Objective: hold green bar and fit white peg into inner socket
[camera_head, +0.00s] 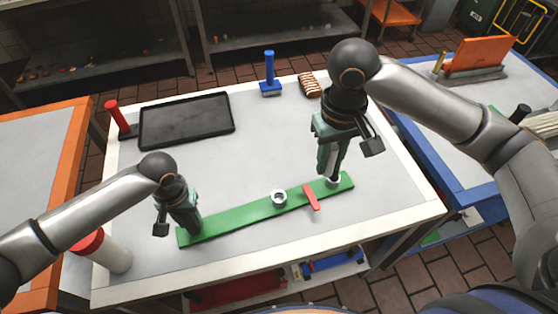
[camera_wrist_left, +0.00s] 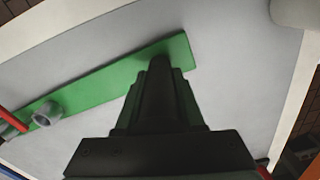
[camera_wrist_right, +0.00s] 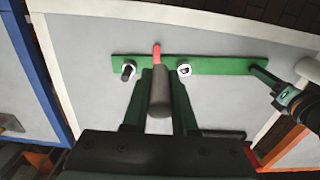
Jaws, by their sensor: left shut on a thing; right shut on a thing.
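The long green bar (camera_head: 240,212) lies on the white table. A white ring-shaped inner socket (camera_head: 279,197) stands near its middle, and another socket (camera_head: 334,183) is near its right end. My left gripper (camera_head: 193,229) is shut on the bar's left end; the left wrist view shows its fingers over the bar (camera_wrist_left: 100,88). The peg's lower tip is partly hidden.
A red piece (camera_head: 311,197) crosses the bar between the sockets. A black tray (camera_head: 187,121), a red-handled tool (camera_head: 117,117), a blue-handled tool (camera_head: 269,70) and a striped block (camera_head: 309,85) sit at the back. A red-topped white cylinder (camera_head: 103,250) is front left. The table's middle is clear.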

